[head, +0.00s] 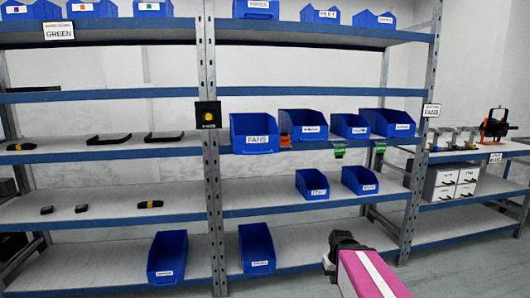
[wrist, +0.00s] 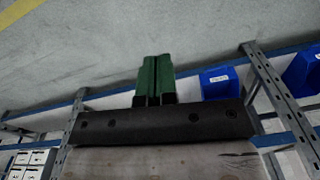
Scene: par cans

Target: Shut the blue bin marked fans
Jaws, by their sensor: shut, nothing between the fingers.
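The blue bin marked FANS (head: 254,134) stands on the middle shelf of the centre rack, at the left end of a row of blue bins. Its front juts out past the blue shelf edge, further forward than its neighbours. Its label faces out. My gripper (wrist: 154,76) shows in the wrist view with its two green fingers together and nothing between them. In the head view my pink and black arm is at the lower right, below and right of the bin, and the fingers cannot be made out. A labelled blue bin shows in the wrist view, its text too small to read.
Several other blue bins, one of them (head: 303,124), stand right of the FANS bin. Two bins (head: 313,184) (head: 360,180) sit on the shelf below. A black box with a yellow button (head: 207,114) is on the post left of the FANS bin. Floor shows at lower right.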

